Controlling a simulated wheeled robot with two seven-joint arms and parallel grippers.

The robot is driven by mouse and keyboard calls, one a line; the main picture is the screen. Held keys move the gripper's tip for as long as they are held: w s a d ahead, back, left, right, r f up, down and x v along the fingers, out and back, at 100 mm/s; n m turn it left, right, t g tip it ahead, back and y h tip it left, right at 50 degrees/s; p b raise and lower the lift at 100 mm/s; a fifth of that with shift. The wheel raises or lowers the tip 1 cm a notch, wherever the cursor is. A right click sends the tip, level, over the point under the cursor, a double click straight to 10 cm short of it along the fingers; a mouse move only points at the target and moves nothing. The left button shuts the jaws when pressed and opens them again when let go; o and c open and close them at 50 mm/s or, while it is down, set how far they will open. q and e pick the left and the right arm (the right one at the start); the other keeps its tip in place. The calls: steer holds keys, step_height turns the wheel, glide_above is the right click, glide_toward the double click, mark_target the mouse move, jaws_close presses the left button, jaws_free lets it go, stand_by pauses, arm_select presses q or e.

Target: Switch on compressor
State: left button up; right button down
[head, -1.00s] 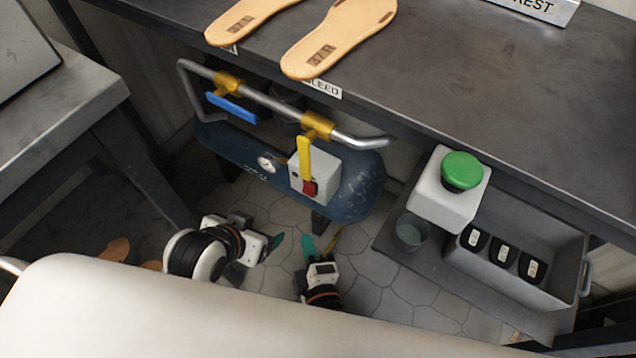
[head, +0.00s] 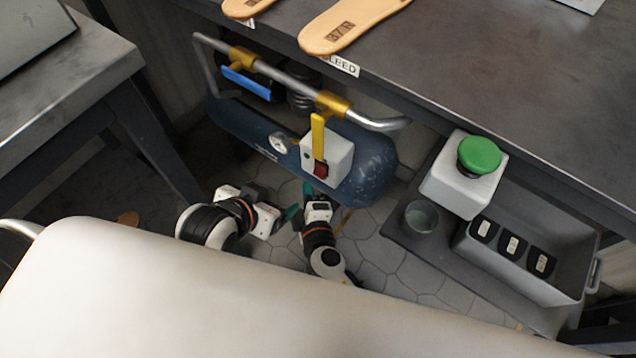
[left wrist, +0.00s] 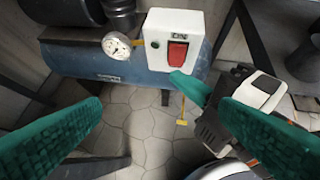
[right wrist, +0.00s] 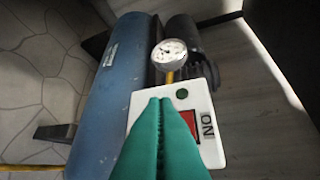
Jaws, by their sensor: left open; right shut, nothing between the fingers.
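The compressor (head: 240,128) is a dark blue tank under the bench, with a white switch box (head: 341,158) and a red rocker switch (head: 320,170) on it. In the left wrist view the red switch (left wrist: 178,54) sits below a small label, beside a dark green lamp. My right gripper (head: 310,190) is shut and empty, just below the box. In the right wrist view its green fingertips (right wrist: 160,100) overlap the box and partly hide the red switch (right wrist: 190,122); contact cannot be told. My left gripper (head: 292,212) is open and empty, left of the right one.
A pressure gauge (head: 279,143) is beside the box. Pipes with a blue lever (head: 246,82) and a yellow lever (head: 318,137) run above the tank. A green button (head: 479,154) on a white box, a cup (head: 421,217) and a grey bin (head: 582,262) stand at right.

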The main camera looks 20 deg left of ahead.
mark_target(316, 173)
arm_select(q)
steer(key=shift+w+d+r+t, duration=0.2)
steer(key=shift+w+r+t, duration=0.2)
steer(key=shift+w, duration=0.15)
arm_select(e)
steer(key=shift+w+d+f, duration=0.25)
steer(key=shift+w, duration=0.3)
steer(key=shift+w+d+f, duration=0.2)
steer(key=shift+w, duration=0.4)
steer(key=shift+w+d+f, duration=0.25)
steer(key=shift+w, duration=0.3)
arm_select(q)
steer(key=shift+f, duration=0.1)
arm_select(e)
steer(key=shift+w+f+b, duration=0.15)
steer(key=shift+w+b, duration=0.05)
steer(key=shift+b, duration=0.9)
arm_select(q)
steer(key=w+d+r+t+h, duration=0.1)
steer(key=w+d+r+t, duration=0.1)
steer(key=w+r+t, duration=0.2)
steer(key=shift+w+d+r+t+h, duration=0.15)
steer(key=shift+w+r+t+h, duration=0.25)
steer(key=shift+r, duration=0.45)
